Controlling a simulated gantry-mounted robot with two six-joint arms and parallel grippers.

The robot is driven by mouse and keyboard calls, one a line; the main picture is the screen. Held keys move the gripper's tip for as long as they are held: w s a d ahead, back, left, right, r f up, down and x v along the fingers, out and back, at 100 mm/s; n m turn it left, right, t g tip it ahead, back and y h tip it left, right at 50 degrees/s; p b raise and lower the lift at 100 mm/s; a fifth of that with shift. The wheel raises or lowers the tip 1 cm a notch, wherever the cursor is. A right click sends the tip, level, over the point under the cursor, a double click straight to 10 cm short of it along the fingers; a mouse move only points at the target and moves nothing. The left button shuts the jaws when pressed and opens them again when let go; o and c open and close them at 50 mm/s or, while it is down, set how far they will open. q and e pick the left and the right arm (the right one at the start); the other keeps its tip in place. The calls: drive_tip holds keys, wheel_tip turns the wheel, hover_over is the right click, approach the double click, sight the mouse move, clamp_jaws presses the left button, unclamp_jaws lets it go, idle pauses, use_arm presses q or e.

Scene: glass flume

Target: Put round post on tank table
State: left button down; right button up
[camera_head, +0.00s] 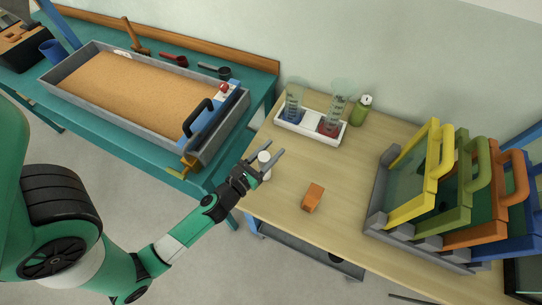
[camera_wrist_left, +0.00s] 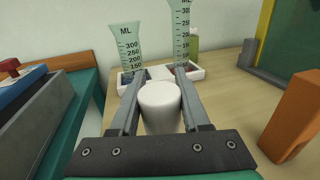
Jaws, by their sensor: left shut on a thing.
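The white round post (camera_head: 264,158) is a short smooth cylinder near the left edge of the wooden table. My left gripper (camera_head: 267,149) is shut on it, with one finger on each side. In the left wrist view the post (camera_wrist_left: 160,106) stands upright between the fingers, its flat top showing and its base hidden. I cannot tell whether it touches the table. The tank table (camera_head: 254,83) is the teal table at the upper left, carrying a long grey tank (camera_head: 87,108) of sand. My right gripper is not in view.
An orange block (camera_head: 312,197) lies right of my left gripper. A white tray (camera_head: 309,136) with two measuring cylinders and a green bottle (camera_head: 361,111) stand behind. A grey rack (camera_head: 377,222) of coloured framed panels fills the right. A gap separates the two tables.

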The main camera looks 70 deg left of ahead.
use_arm(q)
drive_tip(key=shift+f, duration=0.3)
drive_tip(key=shift+c, duration=1.9)
unclamp_jaws()
drive_tip(key=shift+s, duration=0.1)
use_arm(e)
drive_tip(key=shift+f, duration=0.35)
use_arm(q)
drive_tip(key=b+v, duration=0.6)
drive_tip(key=v, duration=0.6)
drive_tip(key=shift+r+b, duration=0.2)
drive_tip(key=shift+b, duration=0.15)
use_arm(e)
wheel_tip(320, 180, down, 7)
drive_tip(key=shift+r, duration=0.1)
